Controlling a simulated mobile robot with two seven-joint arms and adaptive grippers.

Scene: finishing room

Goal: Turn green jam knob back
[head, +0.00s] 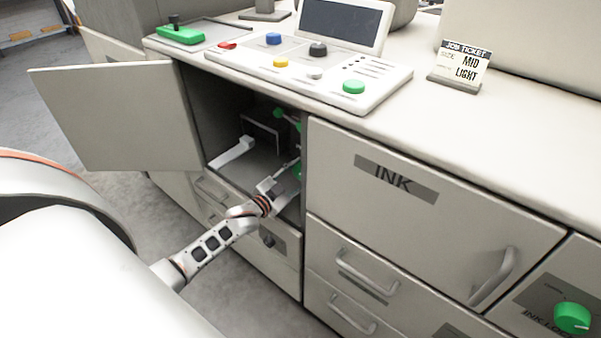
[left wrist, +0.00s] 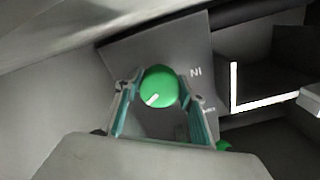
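In the left wrist view a round green knob (left wrist: 159,86) sits on a grey panel, its white mark pointing toward the lower left. My left gripper (left wrist: 160,80) has its teal-padded fingers on either side of this knob. I cannot tell whether they touch it. In the head view my left arm reaches into the open cabinet, and the gripper's tips are partly hidden there. Green also shows beside it at the cabinet's right inner wall (head: 298,170), with another green knob (head: 279,113) farther up. My right gripper is in neither view.
The cabinet door (head: 120,115) stands open to the left. A closed INK door (head: 430,225) and handled drawers lie to the right. A green ink lock knob (head: 572,317) is at lower right. Above are a button console (head: 390,90) and a job ticket (head: 463,68).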

